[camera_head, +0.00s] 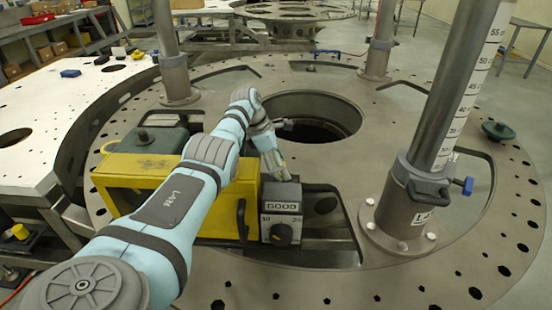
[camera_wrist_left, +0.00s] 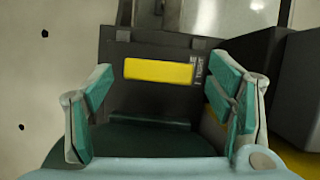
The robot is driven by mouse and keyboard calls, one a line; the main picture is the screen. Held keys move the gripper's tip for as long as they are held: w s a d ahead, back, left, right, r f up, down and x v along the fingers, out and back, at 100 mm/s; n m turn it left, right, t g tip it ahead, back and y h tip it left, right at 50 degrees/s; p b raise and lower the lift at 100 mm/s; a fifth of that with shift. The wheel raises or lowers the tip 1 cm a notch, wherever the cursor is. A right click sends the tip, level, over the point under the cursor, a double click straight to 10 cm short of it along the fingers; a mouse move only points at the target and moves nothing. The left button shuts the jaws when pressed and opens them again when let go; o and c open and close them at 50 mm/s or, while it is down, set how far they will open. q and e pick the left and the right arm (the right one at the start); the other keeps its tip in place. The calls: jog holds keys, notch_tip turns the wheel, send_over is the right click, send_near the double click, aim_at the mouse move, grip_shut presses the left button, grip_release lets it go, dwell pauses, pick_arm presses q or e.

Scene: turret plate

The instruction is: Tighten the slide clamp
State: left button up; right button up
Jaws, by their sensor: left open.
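My left gripper (camera_head: 272,160) reaches down behind the grey gauge box marked GOOD, beside the central hole. In the left wrist view the gripper (camera_wrist_left: 161,78) is open, with its teal fingers spread wide. Between and beyond the fingers is a yellow bar (camera_wrist_left: 158,71) on a dark plate (camera_wrist_left: 150,97), probably the slide clamp. A small label at the bar's right end seems to read TIGHT. No finger visibly touches the bar. In the head view my arm and the boxes hide this spot. My right gripper is not in view.
The grey gauge box (camera_head: 282,212) has a dark knob and adjoins a yellow housing (camera_head: 135,172). A tall post with a scale (camera_head: 455,95) stands at the right on the round turret plate (camera_head: 400,120). The central hole (camera_head: 312,112) is open. Two more posts rise behind.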

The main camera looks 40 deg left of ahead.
pick_arm(q)
jog(key=v, duration=1.1)
jog(key=shift+s+r, duration=0.2)
jog(key=shift+r, duration=0.1)
jog(key=shift+a, duration=0.15)
